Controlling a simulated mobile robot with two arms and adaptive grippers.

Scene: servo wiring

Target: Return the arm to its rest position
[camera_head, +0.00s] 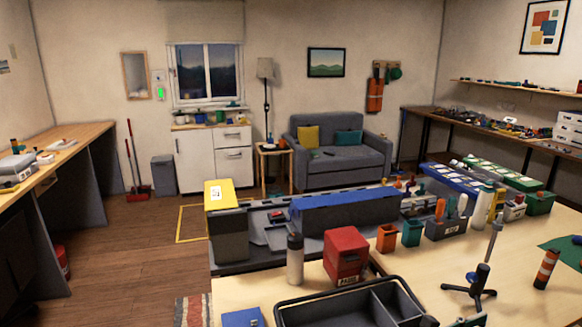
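Neither of my grippers shows in the head view, and I see no arm that I can make out as mine. A wooden work table (235,297) fills the lower part of the view. A black divided tray (345,302) stands on it at the front edge, cut off by the bottom of the picture. A red box (346,253) and a grey bottle (295,260) stand just behind the tray.
A black stand (470,290) and an orange-banded cylinder (546,269) stand at right. Orange (387,238) and green cups (412,233) stand near a grey caddy (446,229). A long blue-topped unit (345,212) lies behind. Open wooden floor (130,250) is at left.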

